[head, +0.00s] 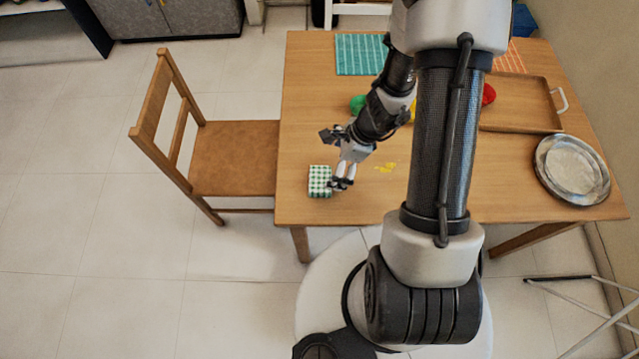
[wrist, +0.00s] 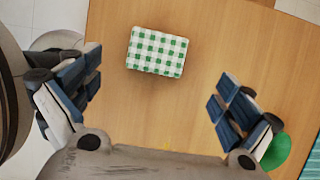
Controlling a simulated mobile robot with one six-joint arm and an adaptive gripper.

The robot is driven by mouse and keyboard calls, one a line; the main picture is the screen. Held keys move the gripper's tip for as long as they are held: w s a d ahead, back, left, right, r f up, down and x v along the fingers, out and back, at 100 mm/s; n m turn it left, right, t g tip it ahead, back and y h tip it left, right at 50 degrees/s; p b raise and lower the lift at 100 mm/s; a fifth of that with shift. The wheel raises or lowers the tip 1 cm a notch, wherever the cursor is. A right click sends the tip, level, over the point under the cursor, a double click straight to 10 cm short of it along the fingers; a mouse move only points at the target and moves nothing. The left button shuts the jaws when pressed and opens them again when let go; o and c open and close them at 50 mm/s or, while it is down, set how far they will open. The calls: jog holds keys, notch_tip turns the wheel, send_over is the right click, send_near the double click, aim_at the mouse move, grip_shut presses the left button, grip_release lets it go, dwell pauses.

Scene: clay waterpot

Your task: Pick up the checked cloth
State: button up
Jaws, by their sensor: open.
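The checked cloth (head: 319,181) is green and white and lies folded on the wooden table near its left edge. It also shows whole in the wrist view (wrist: 157,52), beyond the fingertips and nearer the left finger. My gripper (head: 341,184) is just right of the cloth in the head view, above the table. In the wrist view my gripper (wrist: 152,97) has its two fingers spread wide with nothing between them. No contact with the cloth shows in the wrist view.
The wooden table (head: 306,115) also bears a teal mat (head: 358,55), a yellow patch (head: 386,168), a brown tray (head: 522,118) and metal plates (head: 571,165) at the right. A green thing (head: 357,104) lies behind my gripper. A wooden chair (head: 232,158) stands at the table's left side.

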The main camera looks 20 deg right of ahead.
aim_at(319, 179)
jog(key=b+x, duration=0.1)
jog(key=x, duration=0.2)
jog(key=shift+f, duration=0.2)
jog(key=b+x, duration=0.3)
jog(key=x, duration=0.2)
jog(key=shift+s+a+f, duration=0.1)
jog(key=shift+a+f, duration=0.05)
jog(key=shift+c, duration=0.3)
jog(key=c, duration=1.1)
